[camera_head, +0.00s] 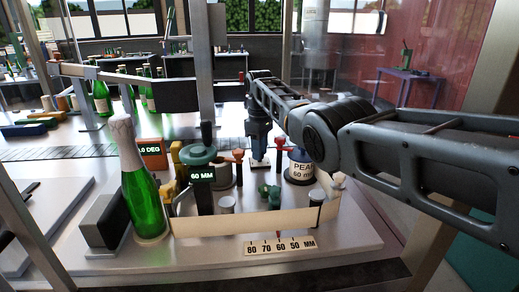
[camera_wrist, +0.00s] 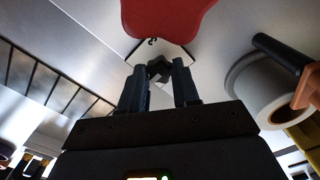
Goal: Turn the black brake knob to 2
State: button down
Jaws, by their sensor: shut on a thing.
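The black brake knob (camera_wrist: 158,69) shows small and dark between my fingertips in the wrist view. My gripper (camera_wrist: 159,76) is shut on it, one finger on each side. Behind the knob is a pale plate with a short black mark; I cannot read a number or the knob's setting. In the head view my gripper (camera_head: 259,158) points down in the middle of the machine, behind the green-topped post with the 60 MM display (camera_head: 202,175). The knob cannot be made out there.
A red part (camera_wrist: 168,14) lies just beyond the knob. A grey roll (camera_wrist: 262,85) stands to the right in the wrist view. In the head view, a green bottle (camera_head: 142,190) stands at left, a PEARL-type labelled drum (camera_head: 300,168) right of my gripper, and a MM scale (camera_head: 280,246) in front.

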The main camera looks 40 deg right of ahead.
dwell(0.3)
jog(key=c, duration=0.8)
grip_release()
jog(key=shift+r+b, duration=0.55)
jog(key=shift+r, duration=3.35)
